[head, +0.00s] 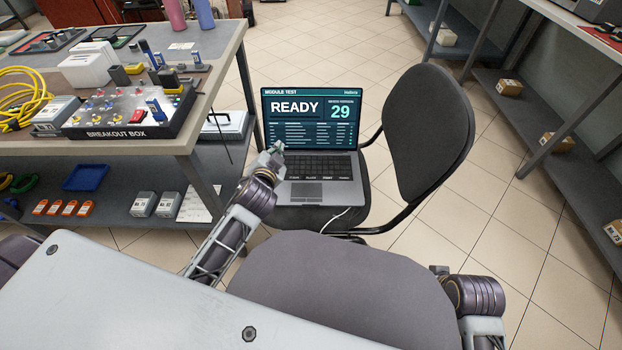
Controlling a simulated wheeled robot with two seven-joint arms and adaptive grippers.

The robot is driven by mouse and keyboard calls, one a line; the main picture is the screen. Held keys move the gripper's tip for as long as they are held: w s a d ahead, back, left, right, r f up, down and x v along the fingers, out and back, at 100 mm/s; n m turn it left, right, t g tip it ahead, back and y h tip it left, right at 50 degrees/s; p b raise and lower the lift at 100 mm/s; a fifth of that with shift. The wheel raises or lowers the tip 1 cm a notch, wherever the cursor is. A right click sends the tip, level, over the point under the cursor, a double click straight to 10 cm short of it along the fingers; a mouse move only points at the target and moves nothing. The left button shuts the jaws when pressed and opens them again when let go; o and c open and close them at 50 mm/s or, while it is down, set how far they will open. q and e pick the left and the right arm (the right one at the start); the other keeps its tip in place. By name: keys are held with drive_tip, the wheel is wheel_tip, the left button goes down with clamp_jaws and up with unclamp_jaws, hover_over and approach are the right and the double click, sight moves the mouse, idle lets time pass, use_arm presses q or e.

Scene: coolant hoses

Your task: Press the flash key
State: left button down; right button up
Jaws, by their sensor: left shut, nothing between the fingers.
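An open laptop (310,192) rests on the seat of a dark office chair. Its screen (311,117) reads READY with a large 29. Its keyboard (318,166) has a row of small labelled keys along the front edge; I cannot read for certain which is the flash key. My left gripper (275,150) is shut and empty, over the left rear corner of the keyboard by the screen's lower edge. I cannot tell whether it touches the laptop. My right arm shows at the lower right, and its fingers cannot be made out.
A workbench on the left holds a breakout box (125,117), a yellow cable (25,95) and small parts. The chair's backrest (428,130) rises right of the laptop. Shelving (540,120) stands at the far right. Tiled floor between is clear.

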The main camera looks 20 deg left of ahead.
use_arm(q)
drive_tip(key=w+d+r+m+t+h, duration=0.1)
drive_tip(key=w+d+r+m+h, duration=0.5)
drive_tip(key=m, duration=0.5)
drive_tip(key=w+d+r+m+t+h, duration=0.25)
drive_tip(key=d+r+m+h, duration=0.25)
drive_tip(key=d+m+h, duration=0.4)
wheel_tip(320, 180, down, 9)
drive_tip(key=d+m+g, duration=0.1)
drive_tip(key=m+g, duration=0.8)
drive_tip(key=m, duration=0.1)
drive_tip(key=a+f+m+g+y, duration=0.3)
drive_tip(key=a+f+g, duration=0.1)
drive_tip(key=a+f, duration=0.3)
drive_tip(key=shift+w+a+f+y, duration=0.2)
drive_tip(key=shift+a+f+y, duration=0.2)
drive_tip(key=shift+a, duration=0.1)
use_arm(e)
drive_tip(key=a+f+y, duration=0.2)
drive_tip(key=a+f, duration=0.2)
drive_tip(key=a, duration=0.1)
drive_tip(key=shift+s+a+f+t, duration=0.25)
drive_tip(key=shift+f+t, duration=0.1)
drive_tip(key=shift+t, duration=0.05)
use_arm(q)
drive_tip(key=shift+f, duration=0.1)
use_arm(e)
drive_tip(key=shift+f, duration=0.15)
